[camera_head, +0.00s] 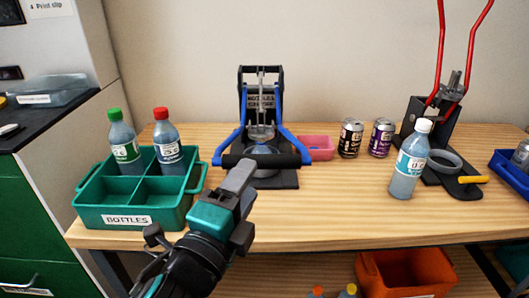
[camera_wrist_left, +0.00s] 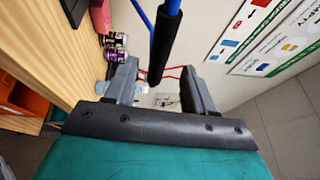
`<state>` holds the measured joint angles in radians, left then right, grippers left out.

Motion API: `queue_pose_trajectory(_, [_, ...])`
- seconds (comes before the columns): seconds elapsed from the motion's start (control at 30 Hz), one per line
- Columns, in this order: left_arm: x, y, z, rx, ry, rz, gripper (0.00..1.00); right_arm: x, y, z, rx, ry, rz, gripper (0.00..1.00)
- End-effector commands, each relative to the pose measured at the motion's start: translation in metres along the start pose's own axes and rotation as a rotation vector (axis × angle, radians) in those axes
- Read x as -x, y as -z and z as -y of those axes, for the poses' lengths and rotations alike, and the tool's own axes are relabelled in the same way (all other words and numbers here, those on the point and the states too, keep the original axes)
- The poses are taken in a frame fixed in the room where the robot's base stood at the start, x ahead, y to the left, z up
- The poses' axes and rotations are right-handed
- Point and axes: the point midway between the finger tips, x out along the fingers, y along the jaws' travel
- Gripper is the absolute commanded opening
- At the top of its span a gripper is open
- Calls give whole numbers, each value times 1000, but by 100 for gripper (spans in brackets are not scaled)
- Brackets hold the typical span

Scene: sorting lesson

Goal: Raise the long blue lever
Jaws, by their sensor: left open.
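The blue lever (camera_head: 227,144) belongs to a dark press (camera_head: 262,82) at the back middle of the table. Its two blue arms slope down and forward to a black crossbar grip (camera_head: 296,160), which hangs low in front of the press. My left gripper (camera_head: 240,176) is open, just in front of the left part of this grip. In the left wrist view, the black grip (camera_wrist_left: 164,45) shows in line with the gap between my open fingers (camera_wrist_left: 160,75). I cannot tell how deep it sits between them. My right gripper is not in view.
A green bottle tray (camera_head: 128,221) stands left, holding two capped bottles. A pink bin (camera_head: 317,148), two cans (camera_head: 350,138) and a white-capped bottle (camera_head: 408,165) stand right of the press. A second press (camera_head: 412,118) with raised red levers is farther right.

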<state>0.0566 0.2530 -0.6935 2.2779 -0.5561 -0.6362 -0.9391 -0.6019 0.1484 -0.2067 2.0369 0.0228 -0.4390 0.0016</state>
Motion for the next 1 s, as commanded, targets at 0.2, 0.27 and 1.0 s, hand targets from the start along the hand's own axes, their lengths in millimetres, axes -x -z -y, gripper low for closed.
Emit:
queue_pose_trajectory(0.2, [-46, 0, 0, 0, 2, 0, 54, 0, -5, 0, -8, -3, 7, 54])
queue_pose_trajectory(0.27, [-57, 0, 0, 2, 1, 0, 54, 0, -6, 0, -8, -4, 7, 54])
queue_pose_trajectory(1.0, [-87, 0, 0, 3, -1, -1, 40, -3, 0, -5, 8, -7, -2, 54])
